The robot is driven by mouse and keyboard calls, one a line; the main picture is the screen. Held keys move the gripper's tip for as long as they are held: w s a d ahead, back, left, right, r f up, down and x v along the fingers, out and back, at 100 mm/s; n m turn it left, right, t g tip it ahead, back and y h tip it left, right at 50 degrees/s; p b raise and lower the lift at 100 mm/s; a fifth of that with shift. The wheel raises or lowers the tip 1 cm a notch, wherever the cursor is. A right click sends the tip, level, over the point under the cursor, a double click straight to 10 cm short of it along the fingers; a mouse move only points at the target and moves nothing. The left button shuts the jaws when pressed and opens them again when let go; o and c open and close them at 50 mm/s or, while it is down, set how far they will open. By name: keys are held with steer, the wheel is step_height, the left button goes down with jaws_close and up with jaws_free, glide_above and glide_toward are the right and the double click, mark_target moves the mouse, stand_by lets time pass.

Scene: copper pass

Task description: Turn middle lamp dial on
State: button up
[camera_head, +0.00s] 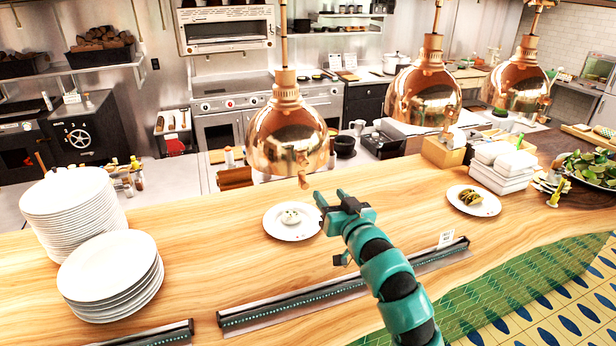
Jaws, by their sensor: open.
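Three copper heat lamps hang over the wooden counter. The middle lamp (425,92) hangs right of centre, up and to the right of my gripper. Its dial is too small to make out clearly, and I cannot tell its setting. The left lamp (286,132) hangs nearer, just up and left of my gripper, with a small knob at its lower front. The right lamp (520,84) hangs farther right. My gripper (330,196) is open and empty, its fingers pointing away over the counter, apart from the middle lamp.
On the wooden counter (220,270), a plate with white food (292,222) lies by my gripper and a plate of tacos (473,201) lies right. Stacked white plates (75,205) stand left. A dark ticket rail (300,300) runs along the front.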

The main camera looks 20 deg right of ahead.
mark_target(305, 164)
steer(key=w, duration=1)
steer(key=w+a, duration=0.1)
steer(key=w, duration=0.4)
steer(key=shift+r, duration=0.1)
steer(key=shift+s, duration=0.1)
steer(key=c, duration=1)
